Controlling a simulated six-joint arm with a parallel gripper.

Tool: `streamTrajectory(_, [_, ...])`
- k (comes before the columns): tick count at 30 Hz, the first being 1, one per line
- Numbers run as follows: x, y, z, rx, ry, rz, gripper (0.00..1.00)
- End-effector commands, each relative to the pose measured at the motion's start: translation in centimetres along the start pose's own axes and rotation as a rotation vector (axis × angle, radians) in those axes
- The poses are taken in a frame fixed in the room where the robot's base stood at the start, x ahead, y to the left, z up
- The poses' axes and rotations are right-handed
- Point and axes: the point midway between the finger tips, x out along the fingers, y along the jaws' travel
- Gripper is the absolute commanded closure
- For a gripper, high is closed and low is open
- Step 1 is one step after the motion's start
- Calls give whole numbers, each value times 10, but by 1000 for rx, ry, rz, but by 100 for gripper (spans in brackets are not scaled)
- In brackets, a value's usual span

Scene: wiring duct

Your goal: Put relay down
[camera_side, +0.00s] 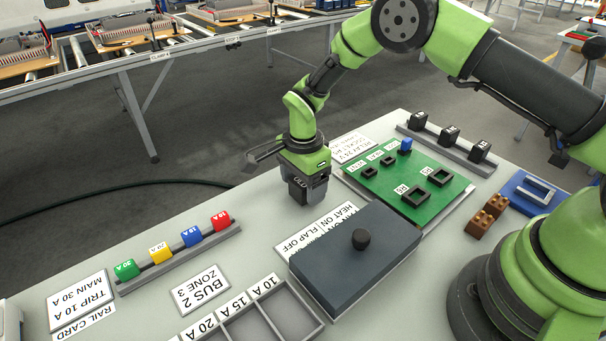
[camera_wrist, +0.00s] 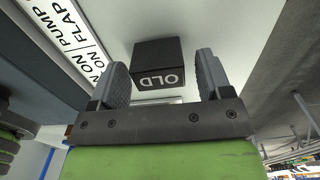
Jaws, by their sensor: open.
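A dark block marked OLD, which looks like the relay (camera_wrist: 158,62), stands on a pale surface between my fingers in the wrist view. My gripper (camera_wrist: 161,78) is open, with a gap between the block and each finger. In the side view my gripper (camera_side: 308,180) points down at the middle of the table, and the dark block (camera_side: 297,192) shows at its fingers, at the table top. The fingers partly hide the block there. A label card (camera_side: 350,148) lies just behind, by a green board (camera_side: 410,190) with several black sockets and a blue piece.
A grey box with a knobbed lid (camera_side: 355,255) stands close in front. Several black blocks sit on a rail (camera_side: 455,148) at back right. A rail with coloured breakers (camera_side: 180,258) is at left, a divided tray (camera_side: 265,320) in front. Table left of my gripper is clear.

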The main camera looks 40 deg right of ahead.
Motion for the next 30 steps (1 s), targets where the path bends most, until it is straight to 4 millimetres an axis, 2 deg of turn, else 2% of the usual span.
streamTrajectory(5, [-21, -1, 0, 0, -1, -4, 28])
streamTrajectory(12, [-74, -1, 0, 0, -1, -7, 28])
streamTrajectory(18, [-108, -1, 0, -1, 0, -4, 28])
streamTrajectory(30, [-131, 2, -1, -21, -6, -13, 28])
